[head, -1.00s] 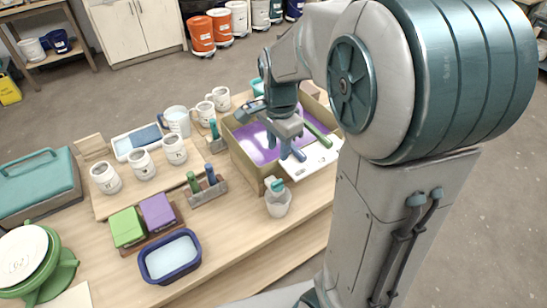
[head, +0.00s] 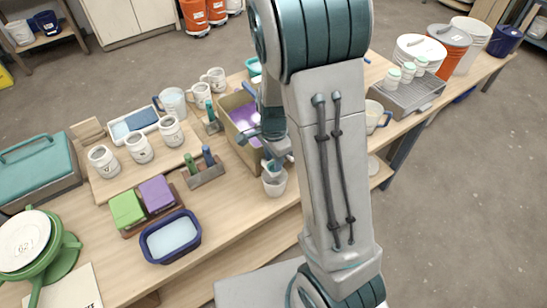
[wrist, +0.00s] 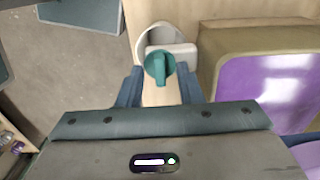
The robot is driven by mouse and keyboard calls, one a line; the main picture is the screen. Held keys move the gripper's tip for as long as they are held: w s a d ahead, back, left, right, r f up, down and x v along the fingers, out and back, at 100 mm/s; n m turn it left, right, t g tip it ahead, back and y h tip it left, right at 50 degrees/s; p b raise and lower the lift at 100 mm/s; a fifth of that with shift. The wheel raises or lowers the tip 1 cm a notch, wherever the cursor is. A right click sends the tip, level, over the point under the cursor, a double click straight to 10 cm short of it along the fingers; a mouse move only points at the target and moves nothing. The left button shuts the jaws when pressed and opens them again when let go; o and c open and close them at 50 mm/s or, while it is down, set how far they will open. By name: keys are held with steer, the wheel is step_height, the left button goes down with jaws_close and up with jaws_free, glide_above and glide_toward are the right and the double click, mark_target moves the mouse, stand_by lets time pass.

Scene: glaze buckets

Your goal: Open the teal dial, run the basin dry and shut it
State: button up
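The teal dial (wrist: 160,66) is on the tap at the basin's side, with its ridged handle facing the wrist camera. The basin (wrist: 209,75) is a tan box with purple glaze inside (wrist: 265,95). It also shows in the head view (head: 250,158), partly behind my arm. A white bucket (head: 274,186) stands under the tap on the table; its rim shows behind the dial in the wrist view. My gripper (wrist: 160,75) is open, one blue finger on each side of the dial. I cannot tell whether the fingers touch it.
Left of the basin are a stamp rack (head: 206,172), several white mugs, a green and a purple block, and a blue tub (head: 172,238). To the right, a grey rack with jars (head: 410,95) and buckets stand on the table. Floor is open in front at right.

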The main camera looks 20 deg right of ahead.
steer(key=shift+f, duration=0.2)
jaws_close()
